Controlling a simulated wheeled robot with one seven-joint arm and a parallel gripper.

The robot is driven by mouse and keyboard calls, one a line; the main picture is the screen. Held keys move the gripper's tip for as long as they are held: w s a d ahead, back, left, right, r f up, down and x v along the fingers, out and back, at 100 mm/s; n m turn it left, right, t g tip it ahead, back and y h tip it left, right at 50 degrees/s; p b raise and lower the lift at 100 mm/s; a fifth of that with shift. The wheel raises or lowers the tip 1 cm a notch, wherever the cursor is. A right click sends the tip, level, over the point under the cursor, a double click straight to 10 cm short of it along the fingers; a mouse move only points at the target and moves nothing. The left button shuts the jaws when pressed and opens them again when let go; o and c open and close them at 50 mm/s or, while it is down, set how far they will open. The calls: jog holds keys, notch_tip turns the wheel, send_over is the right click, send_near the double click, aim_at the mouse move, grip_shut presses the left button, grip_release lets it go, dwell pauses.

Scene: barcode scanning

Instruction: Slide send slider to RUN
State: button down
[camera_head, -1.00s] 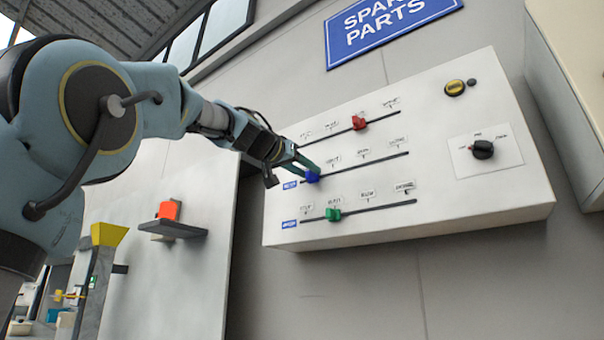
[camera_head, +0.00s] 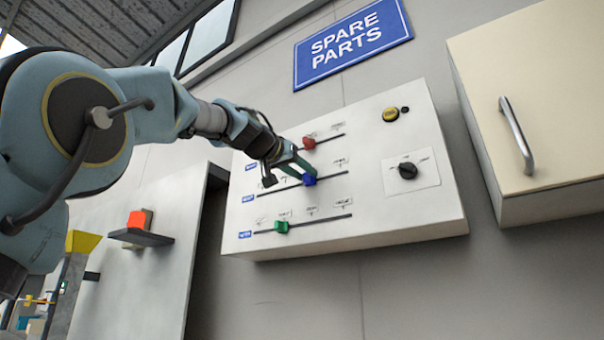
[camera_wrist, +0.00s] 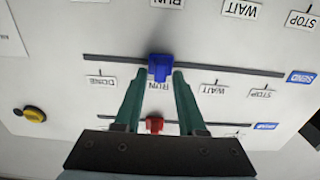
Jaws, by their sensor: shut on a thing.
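The send slider's blue knob (camera_wrist: 160,67) sits on its slot, level with the RUN label (camera_wrist: 158,86) in the wrist view, between DONE and WAIT. The SEND plate (camera_wrist: 302,77) is at the slot's right end there. In the head view the blue knob (camera_head: 309,181) is on the middle track of the white panel (camera_head: 350,225). My gripper (camera_wrist: 159,74) is shut on the blue knob, one finger on each side. It also shows in the head view (camera_head: 308,174), reaching in from the left.
A red knob (camera_head: 309,143) is on the track above and a green knob (camera_head: 281,227) on the track below. A yellow button (camera_head: 391,114) and black dial (camera_head: 407,170) are at right. A beige cabinet (camera_head: 560,90) stands further right.

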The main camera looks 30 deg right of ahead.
jog(key=c, duration=0.8)
grip_release()
jog(key=shift+c, duration=0.2)
jog(key=b+v, duration=0.4)
jog(key=v, duration=0.6)
jog(key=shift+s+a+b, duration=0.15)
jog(key=shift+a+b, duration=0.15)
jog(key=shift+a, duration=0.1)
